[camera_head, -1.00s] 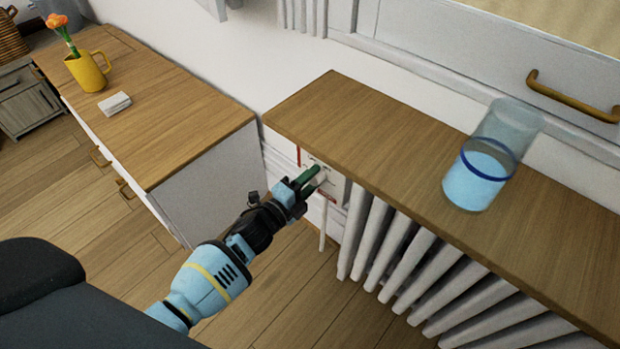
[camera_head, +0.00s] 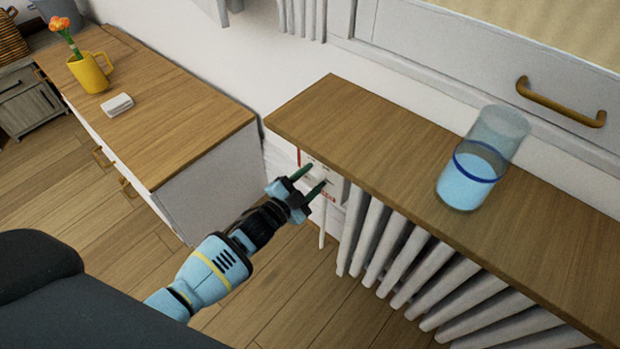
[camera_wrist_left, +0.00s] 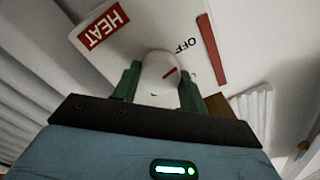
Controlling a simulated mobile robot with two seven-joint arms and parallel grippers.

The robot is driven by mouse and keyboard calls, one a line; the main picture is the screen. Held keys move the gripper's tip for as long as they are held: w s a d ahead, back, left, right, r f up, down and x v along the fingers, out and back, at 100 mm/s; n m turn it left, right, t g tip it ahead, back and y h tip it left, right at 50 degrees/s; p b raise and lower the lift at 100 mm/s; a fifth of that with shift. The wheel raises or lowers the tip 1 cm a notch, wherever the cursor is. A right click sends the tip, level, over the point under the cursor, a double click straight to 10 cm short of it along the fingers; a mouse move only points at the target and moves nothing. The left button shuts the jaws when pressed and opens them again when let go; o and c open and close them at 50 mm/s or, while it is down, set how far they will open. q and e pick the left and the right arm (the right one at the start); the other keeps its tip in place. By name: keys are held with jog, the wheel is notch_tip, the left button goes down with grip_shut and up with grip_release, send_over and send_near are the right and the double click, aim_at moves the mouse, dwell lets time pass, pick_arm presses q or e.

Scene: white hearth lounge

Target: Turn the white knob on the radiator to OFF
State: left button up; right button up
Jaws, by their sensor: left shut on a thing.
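The white radiator (camera_head: 405,262) stands under a wooden shelf, with a white panel at its left end. In the left wrist view the round white knob (camera_wrist_left: 153,66) sits on that panel, with a short red mark slanting up to the right. The black OFF label (camera_wrist_left: 186,45) lies up and right of the knob, and the red HEAT label (camera_wrist_left: 103,25) lies up and left. My left gripper (camera_head: 304,180) is at the panel, its green fingers on both sides of the knob and shut on it. Whether the mark lines up exactly with OFF is unclear. My right gripper is not in view.
The wooden shelf (camera_head: 385,135) overhangs the radiator just right of my left gripper. A glass of blue liquid (camera_head: 468,180) stands on it. A cabinet (camera_head: 205,130) at left bears a yellow mug (camera_head: 90,73) with a flower and a small white object (camera_head: 117,104). Open floor lies between.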

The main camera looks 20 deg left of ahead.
pick_arm(q)
jog(key=shift+n, duration=0.4)
jog(key=o, duration=0.7)
jog(key=shift+c, duration=0.2)
jog(key=o, duration=0.3)
jog(key=shift+s, duration=0.1)
jog(key=p+v, duration=0.2)
jog(key=v, duration=0.5)
jog(key=shift+s+a, duration=0.15)
jog(key=shift+s, duration=0.15)
